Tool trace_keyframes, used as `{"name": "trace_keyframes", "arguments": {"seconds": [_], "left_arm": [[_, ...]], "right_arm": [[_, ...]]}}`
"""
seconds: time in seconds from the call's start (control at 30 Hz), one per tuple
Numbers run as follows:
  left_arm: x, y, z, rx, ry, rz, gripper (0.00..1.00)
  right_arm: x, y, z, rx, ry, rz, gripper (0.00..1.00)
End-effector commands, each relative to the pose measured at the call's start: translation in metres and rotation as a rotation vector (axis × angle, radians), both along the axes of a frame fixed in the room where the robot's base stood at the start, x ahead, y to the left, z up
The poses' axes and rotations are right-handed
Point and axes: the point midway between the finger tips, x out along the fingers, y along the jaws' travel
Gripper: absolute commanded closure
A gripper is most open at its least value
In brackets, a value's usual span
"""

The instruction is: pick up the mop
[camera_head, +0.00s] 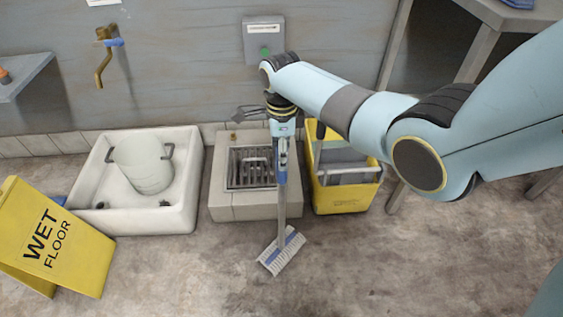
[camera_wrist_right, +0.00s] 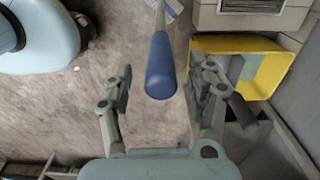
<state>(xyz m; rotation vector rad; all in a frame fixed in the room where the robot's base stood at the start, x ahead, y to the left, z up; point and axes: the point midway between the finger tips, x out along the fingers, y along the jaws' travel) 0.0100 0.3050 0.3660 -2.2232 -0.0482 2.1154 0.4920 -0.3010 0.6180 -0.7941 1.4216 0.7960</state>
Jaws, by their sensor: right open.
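The mop stands upright, its grey pole (camera_head: 282,205) rising from a white and blue head (camera_head: 281,251) on the floor, in front of the floor drain. Its blue handle end (camera_wrist_right: 161,66) shows in the right wrist view. My right gripper (camera_head: 284,120) is above the mop and partly hides its top in the head view. In the wrist view my right gripper (camera_wrist_right: 160,82) is open, with the handle end between its two fingers and a gap visible on each side. My left gripper is not in view.
A yellow bucket (camera_head: 345,200) stands just right of the drain block (camera_head: 240,213). A white basin (camera_head: 150,222) holding a pale bucket (camera_head: 145,168) is to the left. A yellow wet-floor sign (camera_head: 55,240) is at far left. The front floor is clear.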

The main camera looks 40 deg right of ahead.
Motion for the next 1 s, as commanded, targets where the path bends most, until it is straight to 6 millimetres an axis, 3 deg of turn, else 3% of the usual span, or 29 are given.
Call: {"name": "trace_keyframes", "arguments": {"seconds": [0.1,0.37,0.8,1.0], "left_arm": [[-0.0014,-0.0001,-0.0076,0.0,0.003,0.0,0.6],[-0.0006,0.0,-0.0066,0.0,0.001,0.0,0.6],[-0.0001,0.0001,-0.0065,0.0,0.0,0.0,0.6],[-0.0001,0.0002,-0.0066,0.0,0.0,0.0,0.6]], "right_arm": [[0.0003,-0.0001,-0.014,0.0,0.0,0.0,0.43],[0.0007,-0.0001,-0.0139,-0.001,-0.002,0.001,0.44],[0.0005,-0.0003,-0.0139,-0.001,-0.001,0.0,1.0],[0.0004,-0.0004,-0.0139,-0.001,-0.001,0.0,1.0]]}}
